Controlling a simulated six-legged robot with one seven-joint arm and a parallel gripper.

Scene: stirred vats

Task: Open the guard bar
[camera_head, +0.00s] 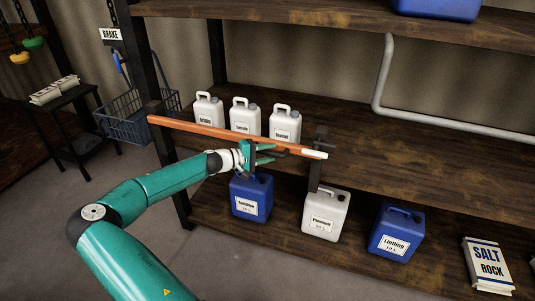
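The guard bar (200,129) is a long orange-red bar with a pale right end. It runs across the front of the middle shelf, from the dark left post to a dark upright bracket (317,160) at its right end. It lies nearly along the shelf edge and slopes down to the right in the picture. My gripper (268,153) is at the bar's right half, just under and in front of it. Its green fingers point right and look spread apart. Whether they touch the bar or a dark piece beside it, I cannot tell.
White jugs (244,116) stand behind the bar. Blue jug (251,197), white jug (325,213) and another blue jug (396,232) stand on the lower shelf, near my arm. A salt bag (487,267) is at lower right. A basket (135,118) hangs left. The middle shelf's right part is clear.

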